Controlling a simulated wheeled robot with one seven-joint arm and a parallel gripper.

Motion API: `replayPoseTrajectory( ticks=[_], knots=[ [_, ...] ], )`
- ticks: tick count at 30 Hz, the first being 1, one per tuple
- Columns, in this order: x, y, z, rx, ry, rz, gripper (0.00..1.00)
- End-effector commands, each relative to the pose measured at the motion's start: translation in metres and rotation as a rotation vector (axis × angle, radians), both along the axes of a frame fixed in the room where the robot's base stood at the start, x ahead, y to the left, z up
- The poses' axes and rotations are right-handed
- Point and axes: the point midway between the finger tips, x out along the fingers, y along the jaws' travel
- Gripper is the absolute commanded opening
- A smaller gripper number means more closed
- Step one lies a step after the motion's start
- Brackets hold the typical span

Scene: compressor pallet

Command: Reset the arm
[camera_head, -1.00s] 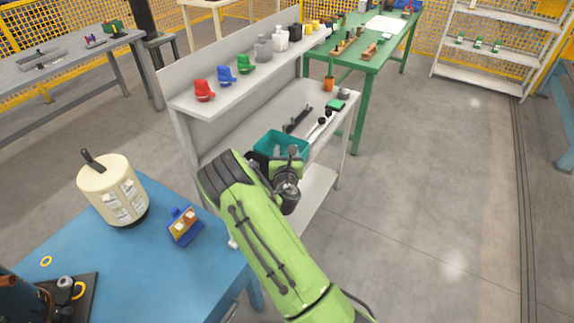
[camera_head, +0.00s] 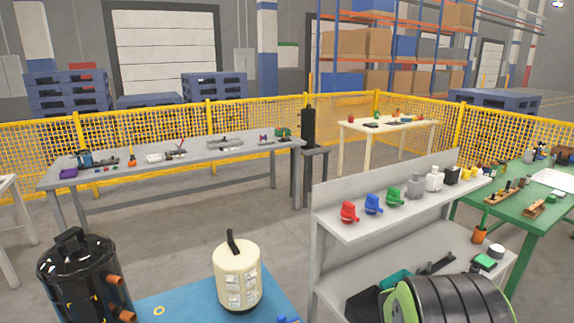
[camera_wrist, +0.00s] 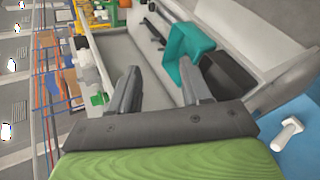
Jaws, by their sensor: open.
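My gripper (camera_wrist: 162,90) shows in the wrist view with its two dark fingers apart and nothing between them. The wrist picture is turned on its side. The grey shelf unit (camera_wrist: 220,22) and a teal bin (camera_wrist: 188,52) lie beyond the fingers. In the head view my green and black arm fills the lower right, in front of the shelf unit (camera_head: 328,232). My gripper itself is not visible in the head view.
Red (camera_head: 349,212), blue (camera_head: 373,204) and green (camera_head: 394,199) parts stand on the upper shelf. A cream canister (camera_head: 237,278) and a black tank (camera_head: 82,285) are at the blue table (camera_head: 188,300). A green table (camera_head: 535,205) is at right. Open floor lies behind the blue table.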

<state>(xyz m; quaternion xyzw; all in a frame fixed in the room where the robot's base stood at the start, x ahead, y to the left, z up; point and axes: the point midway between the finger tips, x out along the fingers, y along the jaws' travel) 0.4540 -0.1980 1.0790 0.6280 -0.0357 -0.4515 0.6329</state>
Motion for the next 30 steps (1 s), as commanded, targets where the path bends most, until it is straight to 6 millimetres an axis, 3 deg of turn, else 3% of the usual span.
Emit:
replayPoseTrajectory(
  ticks=[1, 5, 9, 12, 16, 18, 21, 30],
  knots=[
    [-0.016, 0.014, 0.016, 0.151, -0.066, -0.062, 0.48],
    [-0.065, 0.063, 0.045, 0.545, -0.17, -0.222, 0.48],
    [-0.133, 0.12, 0.071, 0.892, -0.203, -0.369, 0.48],
    [-0.188, 0.157, 0.082, 1.069, -0.189, -0.469, 0.48],
    [-0.246, 0.187, 0.084, 1.184, -0.158, -0.576, 0.48],
    [-0.264, 0.194, 0.082, 1.207, -0.147, -0.612, 0.48],
    [-0.274, 0.198, 0.08, 1.218, -0.139, -0.638, 0.48],
    [-0.273, 0.198, 0.081, 1.218, -0.139, -0.639, 0.48]
  ],
)
